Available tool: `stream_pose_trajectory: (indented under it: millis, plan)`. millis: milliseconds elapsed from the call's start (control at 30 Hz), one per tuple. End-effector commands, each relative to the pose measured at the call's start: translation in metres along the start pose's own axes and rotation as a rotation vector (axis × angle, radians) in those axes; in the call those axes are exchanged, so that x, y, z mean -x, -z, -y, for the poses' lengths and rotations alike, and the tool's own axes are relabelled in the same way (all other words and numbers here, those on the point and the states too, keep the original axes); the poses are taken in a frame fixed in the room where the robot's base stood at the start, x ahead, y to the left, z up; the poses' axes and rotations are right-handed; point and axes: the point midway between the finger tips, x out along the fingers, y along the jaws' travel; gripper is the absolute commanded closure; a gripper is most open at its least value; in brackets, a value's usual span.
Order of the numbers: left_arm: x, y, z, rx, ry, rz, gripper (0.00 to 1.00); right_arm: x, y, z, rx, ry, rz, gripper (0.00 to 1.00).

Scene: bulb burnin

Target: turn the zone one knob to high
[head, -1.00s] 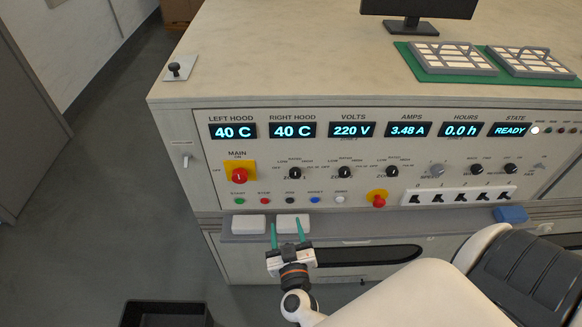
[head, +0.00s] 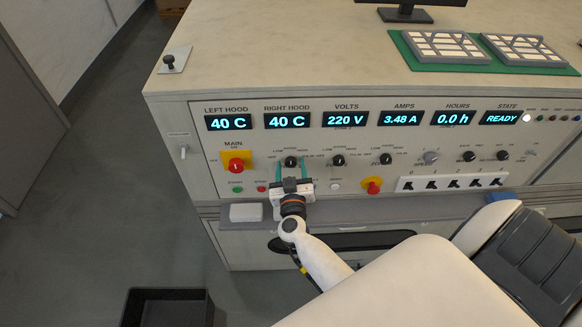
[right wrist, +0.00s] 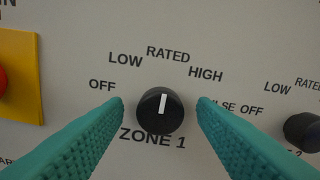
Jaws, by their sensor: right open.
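The zone one knob (right wrist: 160,111) is a round black knob with a white pointer line. In the right wrist view its pointer stands nearly straight up, toward RATED, with OFF and LOW to its left and HIGH to its right. The knob also shows in the head view (head: 290,162). My right gripper (head: 291,168) is at the panel in front of it. Its teal fingers are open, one on each side of the knob (right wrist: 160,112), with a gap on both sides. My left gripper is not in view.
The zone two knob (right wrist: 303,131) is close on the right. The yellow plate (right wrist: 20,75) with the red main switch is on the left. Below the knobs is a ledge with a white block (head: 246,212). A black bin (head: 167,307) stands on the floor.

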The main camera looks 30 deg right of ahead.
Motion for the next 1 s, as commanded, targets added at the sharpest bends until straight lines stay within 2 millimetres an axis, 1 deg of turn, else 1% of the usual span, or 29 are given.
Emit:
stream_pose_trajectory:
  millis: [267,300,367,500,567,833,1000]
  plan:
    - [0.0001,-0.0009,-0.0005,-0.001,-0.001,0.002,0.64,-0.002,0.0003,0.0002,0.0,0.0,0.0,0.48]
    - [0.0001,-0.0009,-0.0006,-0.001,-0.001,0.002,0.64,-0.0019,0.0003,0.0002,0.0,0.0,0.0,0.51]
    - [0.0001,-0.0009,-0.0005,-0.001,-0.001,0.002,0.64,-0.0018,0.0003,0.0002,0.0,0.0,0.0,0.61]
    - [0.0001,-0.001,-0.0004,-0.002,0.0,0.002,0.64,-0.0017,0.0003,0.0002,0.0,0.0,0.0,0.84]
    - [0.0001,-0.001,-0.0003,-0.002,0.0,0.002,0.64,-0.0017,0.0003,0.0002,0.0,0.0,0.0,0.93]
    - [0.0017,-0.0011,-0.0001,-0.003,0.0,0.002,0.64,-0.0015,0.0001,0.0,-0.033,-0.001,-0.001,0.93]
    - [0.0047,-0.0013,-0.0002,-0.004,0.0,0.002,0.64,-0.0014,0.0,0.0,-0.116,-0.001,-0.003,0.93]
